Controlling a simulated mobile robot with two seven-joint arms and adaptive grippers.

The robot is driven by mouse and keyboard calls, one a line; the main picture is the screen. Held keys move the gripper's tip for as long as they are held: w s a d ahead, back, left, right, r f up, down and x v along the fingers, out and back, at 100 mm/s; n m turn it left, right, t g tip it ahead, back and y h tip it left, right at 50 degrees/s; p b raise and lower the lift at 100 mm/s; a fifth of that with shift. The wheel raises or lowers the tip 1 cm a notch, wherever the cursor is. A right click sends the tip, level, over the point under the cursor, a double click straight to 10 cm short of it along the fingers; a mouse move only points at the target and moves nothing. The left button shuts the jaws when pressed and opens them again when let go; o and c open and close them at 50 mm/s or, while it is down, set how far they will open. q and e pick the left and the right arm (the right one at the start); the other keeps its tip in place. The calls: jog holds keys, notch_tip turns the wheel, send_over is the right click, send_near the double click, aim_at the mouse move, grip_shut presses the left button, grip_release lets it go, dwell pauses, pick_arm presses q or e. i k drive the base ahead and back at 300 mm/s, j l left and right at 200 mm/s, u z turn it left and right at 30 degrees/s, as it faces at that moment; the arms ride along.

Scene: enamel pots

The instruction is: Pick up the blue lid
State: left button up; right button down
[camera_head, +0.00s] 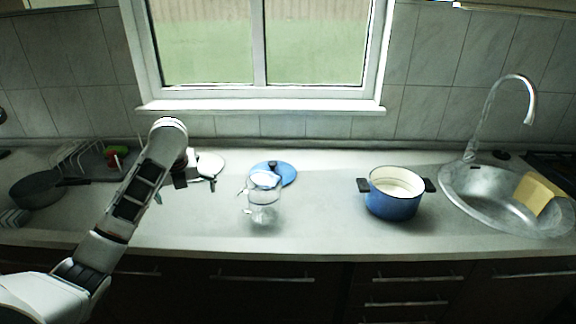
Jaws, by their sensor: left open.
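The blue lid (284,171) lies on the counter below the window, with a dark knob on top. A clear glass vessel (264,207) stands in front of it and hides part of its near edge. A blue enamel pot (392,202) with a white inside and dark handles stands uncovered to the right. My left gripper (208,183) is open, left of the lid and apart from it, with its fingers toward the lid. Nothing shows between its fingers. My right gripper is not in view.
A dark pan (36,190) and a dish rack (84,158) are at the left. A sink (480,196) with a tap (497,105) and a yellow cloth-like item (538,193) is at the right. The counter (330,205) between the glass vessel and pot is clear.

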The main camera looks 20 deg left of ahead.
aim_at(286, 170)
jog(key=i+l, duration=0.85)
jog(key=i, duration=0.2)
